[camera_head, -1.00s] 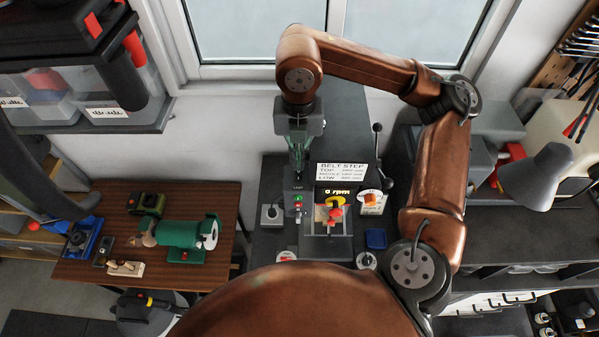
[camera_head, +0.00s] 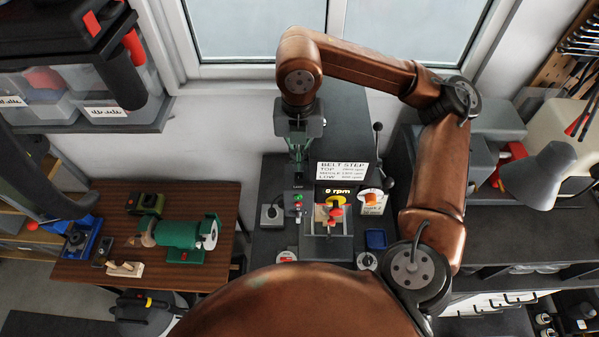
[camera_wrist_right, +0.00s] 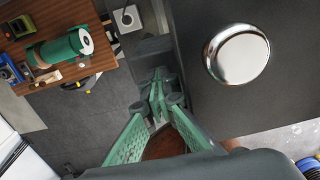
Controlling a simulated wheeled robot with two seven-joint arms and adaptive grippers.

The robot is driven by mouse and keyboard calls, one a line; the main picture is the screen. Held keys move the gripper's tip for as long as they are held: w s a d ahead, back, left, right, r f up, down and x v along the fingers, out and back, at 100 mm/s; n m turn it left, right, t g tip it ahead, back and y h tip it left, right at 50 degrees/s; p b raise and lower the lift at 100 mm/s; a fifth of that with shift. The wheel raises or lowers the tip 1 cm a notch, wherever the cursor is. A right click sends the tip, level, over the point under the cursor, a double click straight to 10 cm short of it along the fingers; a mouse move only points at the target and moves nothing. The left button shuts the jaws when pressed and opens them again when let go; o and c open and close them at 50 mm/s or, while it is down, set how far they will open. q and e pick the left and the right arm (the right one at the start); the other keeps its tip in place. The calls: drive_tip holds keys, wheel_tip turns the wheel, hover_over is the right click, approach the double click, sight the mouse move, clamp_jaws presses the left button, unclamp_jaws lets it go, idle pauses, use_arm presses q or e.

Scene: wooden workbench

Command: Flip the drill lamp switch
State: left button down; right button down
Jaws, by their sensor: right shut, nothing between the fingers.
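The drill's front panel, with its label reading LAMP (camera_head: 298,187), stands in the middle of the head view. The small lamp switch just above the label is too small and dark to read. Green and red buttons (camera_head: 298,203) sit below it. My right gripper (camera_head: 299,162) points down just above the label, with its green fingers together and empty. Contact with the switch cannot be told. In the right wrist view the green fingers (camera_wrist_right: 160,88) converge beside the dark drill housing, and the switch is not clear. My left gripper is not in view.
A yellow rpm display (camera_head: 338,191), orange knob (camera_head: 372,197) and red handle (camera_head: 335,211) sit right of the switch. A belt-step sign (camera_head: 342,172) is close to the fingers. A wooden table (camera_head: 90,272) with a green machine (camera_head: 180,232) stands left. A chrome disc (camera_wrist_right: 237,54) shows on the housing.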

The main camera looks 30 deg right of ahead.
drive_tip(key=shift+a+f+b, duration=0.1)
drive_tip(key=shift+f+b, duration=0.35)
drive_tip(key=shift+f, duration=0.15)
drive_tip(key=shift+r, duration=0.1)
drive_tip(key=shift+d+r+p, duration=0.2)
drive_tip(key=shift+r+p, duration=0.65)
drive_tip(key=shift+r, duration=0.4)
drive_tip(key=shift+a+r+p, duration=0.1)
drive_tip(key=shift+r+p, duration=1.2)
drive_tip(key=shift+r, duration=0.95)
